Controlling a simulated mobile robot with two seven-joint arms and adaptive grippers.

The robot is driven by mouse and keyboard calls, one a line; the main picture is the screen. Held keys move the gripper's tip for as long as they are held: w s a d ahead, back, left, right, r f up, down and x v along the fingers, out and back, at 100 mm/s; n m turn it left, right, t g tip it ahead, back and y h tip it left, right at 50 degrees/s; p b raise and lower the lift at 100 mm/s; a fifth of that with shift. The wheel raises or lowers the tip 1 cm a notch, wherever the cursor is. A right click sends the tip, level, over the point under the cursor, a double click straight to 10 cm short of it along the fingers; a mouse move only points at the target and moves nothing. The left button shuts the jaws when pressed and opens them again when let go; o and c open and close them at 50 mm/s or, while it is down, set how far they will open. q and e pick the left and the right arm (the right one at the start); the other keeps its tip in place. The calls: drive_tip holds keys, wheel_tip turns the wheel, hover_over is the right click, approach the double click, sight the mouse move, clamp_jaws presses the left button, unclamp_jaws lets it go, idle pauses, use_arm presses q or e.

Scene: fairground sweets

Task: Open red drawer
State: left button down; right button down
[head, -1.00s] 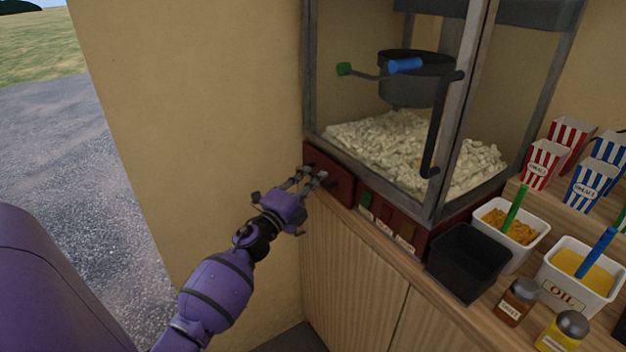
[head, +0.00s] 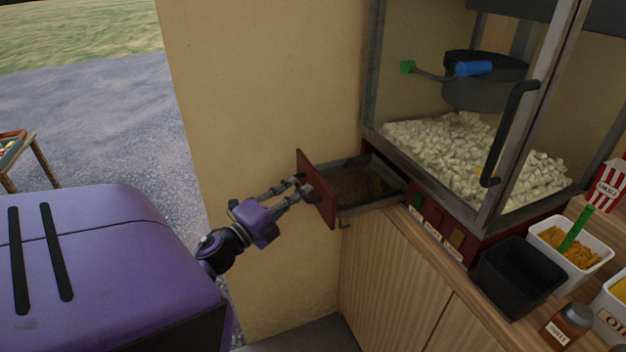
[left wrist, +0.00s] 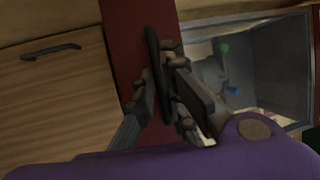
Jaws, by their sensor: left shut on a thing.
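The red drawer (head: 316,189) sits at the base of the popcorn machine, at its left side in the head view. It is pulled out, and its grey tray (head: 370,181) with a dark brown bottom shows. My left gripper (head: 303,188) is at the outer face of the red front. In the left wrist view the fingers (left wrist: 163,92) are closed around the dark handle (left wrist: 155,65) on the red drawer front (left wrist: 122,50). My right gripper is not in view.
The popcorn machine (head: 472,218) stands on a wooden counter (head: 385,265). A black bin (head: 517,278), a white tub (head: 570,244) and a shaker (head: 567,325) stand to the right. A beige wall (head: 265,90) is behind the drawer. Open ground lies at the left.

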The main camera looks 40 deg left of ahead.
use_arm(q)
drive_tip(key=shift+s+a+f, duration=0.1)
drive_tip(key=shift+s+a, duration=0.1)
drive_tip(key=shift+s, duration=0.4)
drive_tip(key=c, duration=1.8)
unclamp_jaws()
drive_tip(key=s, duration=0.4)
drive_tip(key=s+f, duration=0.1)
drive_tip(key=s, duration=0.3)
drive_tip(key=s+f, duration=0.1)
drive_tip(key=s, duration=0.3)
drive_tip(key=shift+w, duration=0.1)
